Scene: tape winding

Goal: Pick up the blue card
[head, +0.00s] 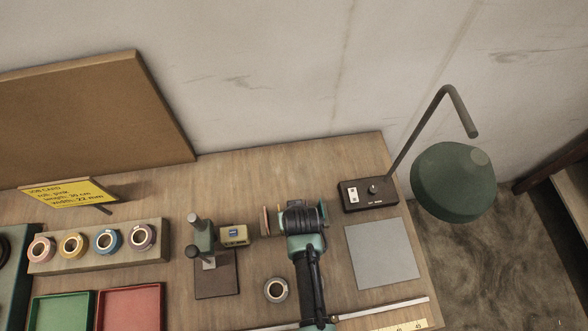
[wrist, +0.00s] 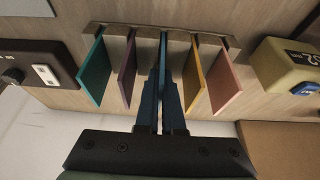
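The blue card (wrist: 163,48) stands edge-on in the middle of a wooden rack (wrist: 213,40) in the wrist view. My gripper (wrist: 162,72) has its two fingers close together, one on each side of this card, and appears shut on it. The card's far edge still meets the rack. A purple card (wrist: 127,68) and a teal card (wrist: 95,72) stand to its left. A yellow card (wrist: 194,78) and a pink card (wrist: 222,80) stand to its right. In the head view my gripper (head: 296,212) covers most of the rack, and the blue card is hidden.
A yellow box (head: 234,236) and a dark tape stand (head: 215,275) are left of the gripper. A lamp base (head: 367,195) and a grey mat (head: 382,254) are to its right. A loose tape roll (head: 276,290) lies nearby.

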